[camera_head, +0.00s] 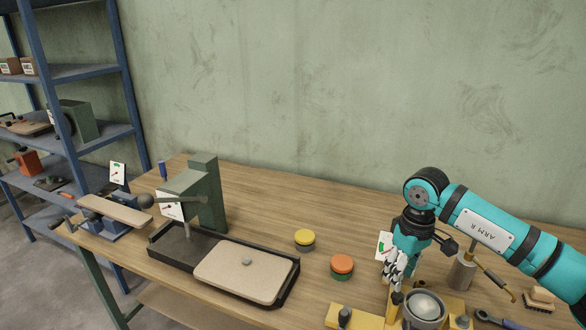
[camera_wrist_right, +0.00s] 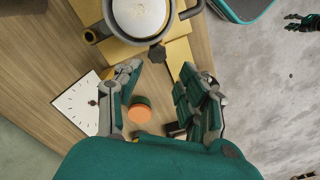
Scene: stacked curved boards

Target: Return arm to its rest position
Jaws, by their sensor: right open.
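My right gripper (camera_head: 396,270) hangs from the teal right arm, fingers pointing down, just left of and above a round metal cup (camera_head: 424,305) on a yellow fixture. In the right wrist view my right gripper (camera_wrist_right: 160,72) has its fingers apart with nothing between them. A small dark gripper shape, seemingly my left gripper (camera_wrist_right: 301,22), shows at the upper right over the floor, too small to read.
A yellow-topped button (camera_head: 304,238) and an orange-topped one (camera_head: 342,265) stand left of the gripper. A green press (camera_head: 208,190) with a black tray (camera_head: 172,249) stands farther left. A blue shelf (camera_head: 75,149) stands beyond.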

